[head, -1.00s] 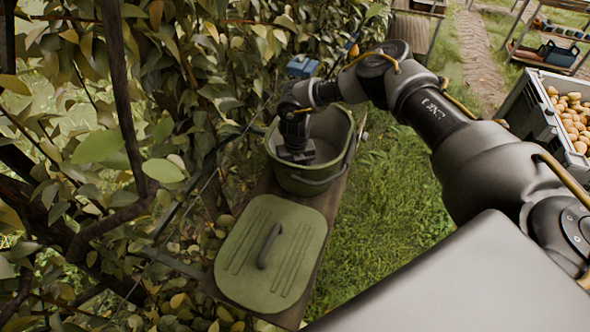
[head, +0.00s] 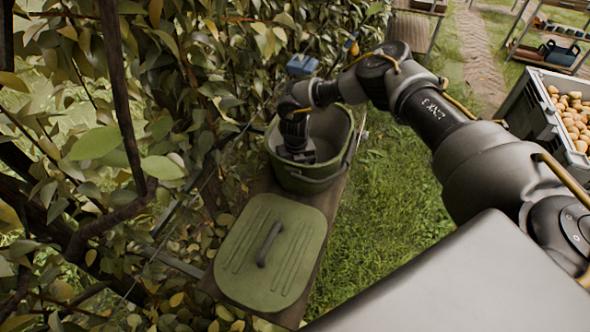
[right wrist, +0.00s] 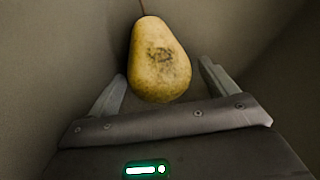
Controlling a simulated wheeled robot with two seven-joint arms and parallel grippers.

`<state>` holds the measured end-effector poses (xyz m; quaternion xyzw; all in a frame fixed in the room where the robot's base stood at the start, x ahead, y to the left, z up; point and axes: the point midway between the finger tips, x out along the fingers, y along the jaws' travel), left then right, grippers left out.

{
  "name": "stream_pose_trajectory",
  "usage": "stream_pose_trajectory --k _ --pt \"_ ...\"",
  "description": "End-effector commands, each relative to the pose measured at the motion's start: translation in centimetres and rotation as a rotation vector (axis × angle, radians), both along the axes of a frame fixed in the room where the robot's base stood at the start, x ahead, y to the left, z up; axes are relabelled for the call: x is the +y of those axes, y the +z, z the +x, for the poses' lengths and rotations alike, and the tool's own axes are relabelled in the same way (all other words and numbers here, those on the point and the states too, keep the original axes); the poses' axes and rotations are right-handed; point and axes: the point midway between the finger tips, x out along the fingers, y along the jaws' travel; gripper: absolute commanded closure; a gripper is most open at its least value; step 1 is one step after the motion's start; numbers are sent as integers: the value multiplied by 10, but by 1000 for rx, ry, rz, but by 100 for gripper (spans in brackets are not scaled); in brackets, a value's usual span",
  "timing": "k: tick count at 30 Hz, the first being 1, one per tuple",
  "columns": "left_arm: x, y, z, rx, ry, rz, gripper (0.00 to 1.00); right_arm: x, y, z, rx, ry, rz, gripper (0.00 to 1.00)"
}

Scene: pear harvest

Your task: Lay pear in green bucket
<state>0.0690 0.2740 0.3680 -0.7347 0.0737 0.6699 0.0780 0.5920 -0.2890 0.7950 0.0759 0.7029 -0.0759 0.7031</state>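The green bucket (head: 312,180) stands open on a wooden plank. My right gripper (head: 298,154) reaches down inside it; its fingertips are hard to make out in the head view. In the right wrist view, a yellow pear (right wrist: 160,62) with a dark blemish and a thin stem lies between the spread fingers of my right gripper (right wrist: 162,70). Gaps show between the pear and both fingers, so the gripper is open. Plain bucket walls surround the pear. The pear is hidden in the head view. My left gripper is not in view.
A green lid (head: 270,253) with a handle lies on the plank (head: 330,200) in front of the bucket. Dense leafy branches (head: 160,130) crowd the left side. Grass lies right of the plank.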

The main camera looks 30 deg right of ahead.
Motion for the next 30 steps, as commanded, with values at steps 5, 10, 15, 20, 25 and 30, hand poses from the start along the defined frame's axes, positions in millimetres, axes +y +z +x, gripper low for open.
stream_pose_trajectory --k 5,10,15,20,25,30 --pt "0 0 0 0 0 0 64 0 0 0 0 0 0 14" --pt "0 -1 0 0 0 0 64 0 4 0 0 -1 1 14" --pt "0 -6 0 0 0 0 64 0 29 1 -3 0 1 14" --pt "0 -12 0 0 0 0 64 0 61 1 -4 1 2 14" --pt "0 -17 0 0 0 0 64 0 90 0 -2 0 2 14" --pt "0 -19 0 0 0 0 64 0 105 0 0 0 0 14"
